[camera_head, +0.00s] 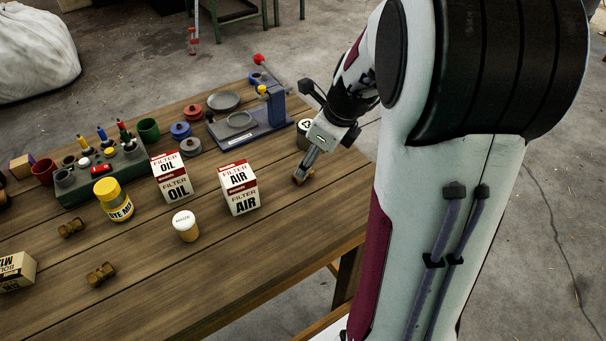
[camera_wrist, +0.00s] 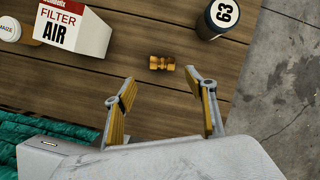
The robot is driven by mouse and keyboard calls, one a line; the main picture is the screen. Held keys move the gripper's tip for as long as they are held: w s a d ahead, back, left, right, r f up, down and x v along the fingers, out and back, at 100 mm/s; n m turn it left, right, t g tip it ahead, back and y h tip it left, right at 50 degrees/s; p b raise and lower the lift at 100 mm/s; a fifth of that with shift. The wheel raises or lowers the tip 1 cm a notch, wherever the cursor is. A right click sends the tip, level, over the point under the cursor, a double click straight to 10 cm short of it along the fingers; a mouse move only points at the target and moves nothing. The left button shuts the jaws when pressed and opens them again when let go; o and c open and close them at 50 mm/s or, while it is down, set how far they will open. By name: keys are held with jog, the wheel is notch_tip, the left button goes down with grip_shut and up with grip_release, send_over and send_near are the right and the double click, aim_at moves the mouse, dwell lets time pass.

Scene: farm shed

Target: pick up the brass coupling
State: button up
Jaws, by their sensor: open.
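A small brass coupling (camera_wrist: 161,63) lies on the wooden table in the wrist view, just beyond the fingertips and about midway between them. My gripper (camera_wrist: 160,77) is open and empty, one finger on each side of the picture. In the head view my gripper (camera_head: 301,176) points down near the table's right edge, and the coupling there is mostly hidden by the fingers. Two similar brass fittings lie on the table's left part, one at the back (camera_head: 72,228) and one nearer (camera_head: 101,273).
A blue-grey vise-like stand (camera_head: 262,128) is behind. The front tabletop is clear.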

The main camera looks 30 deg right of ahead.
aim_at(307, 182)
jog(key=m, duration=0.3)
jog(key=shift+w+d+r, duration=0.15)
jog(key=shift+w, duration=0.1)
jog(key=shift+x, duration=1.35)
jog(key=shift+x, duration=2.6)
jog(key=shift+s, duration=0.1)
jog(key=c, duration=1.2)
